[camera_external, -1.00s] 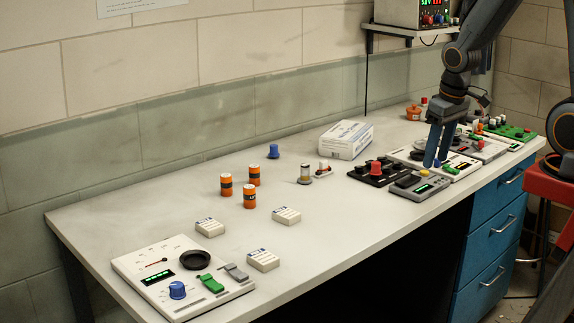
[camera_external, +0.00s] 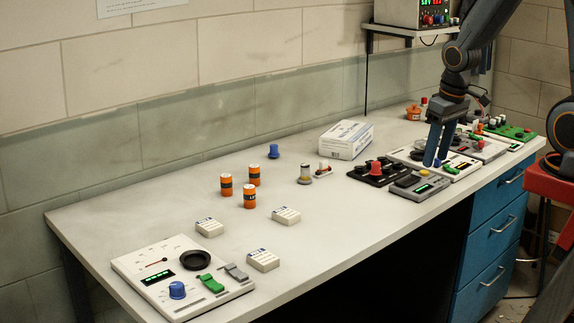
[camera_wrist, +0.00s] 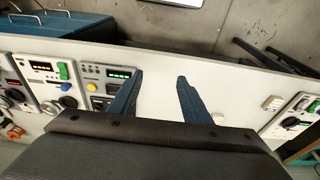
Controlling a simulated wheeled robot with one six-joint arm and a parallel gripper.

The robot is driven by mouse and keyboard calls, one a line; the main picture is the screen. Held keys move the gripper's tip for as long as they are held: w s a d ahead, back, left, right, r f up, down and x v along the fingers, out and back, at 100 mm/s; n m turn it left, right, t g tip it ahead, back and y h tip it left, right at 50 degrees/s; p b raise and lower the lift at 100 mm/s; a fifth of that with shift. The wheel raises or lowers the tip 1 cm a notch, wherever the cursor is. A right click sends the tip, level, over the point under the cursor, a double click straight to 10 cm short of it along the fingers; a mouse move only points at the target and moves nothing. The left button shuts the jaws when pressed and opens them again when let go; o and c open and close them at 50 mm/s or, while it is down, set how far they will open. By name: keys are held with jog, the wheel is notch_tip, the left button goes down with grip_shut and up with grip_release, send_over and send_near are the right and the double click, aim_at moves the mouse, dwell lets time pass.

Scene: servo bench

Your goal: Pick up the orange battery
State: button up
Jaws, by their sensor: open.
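Three orange batteries with dark bands stand upright in a cluster on the bench in the external view: a left one (camera_external: 227,185), a back one (camera_external: 254,175) and a front one (camera_external: 249,197). My gripper (camera_external: 436,163) has blue fingers pointing down over the devices at the right of the bench, far from the batteries. In the wrist view my gripper (camera_wrist: 160,82) is open, with bare bench between its fingers. I cannot make out the batteries clearly in the wrist view.
White blocks (camera_external: 287,215) and a white panel with switches (camera_external: 180,277) lie left and front.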

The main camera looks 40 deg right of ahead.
jog(key=shift+o, duration=0.4)
jog(key=n+t+y+b, duration=0.2)
jog(key=n+b, duration=0.3)
jog(key=b, duration=0.1)
send_over(252, 187)
jog(key=s+d, duration=0.2)
jog(key=s, duration=0.1)
notch_tip(252, 187, down, 8)
jog(key=shift+w+a+f, duration=0.45)
jog(key=shift+a+f, duration=0.05)
jog(key=shift+f, duration=0.05)
jog(key=shift+p+x, duration=1.5)
jog(key=shift+x, duration=2.05)
jog(key=shift+w+a+r, duration=0.1)
jog(key=shift+w, duration=0.1)
grip_shut()
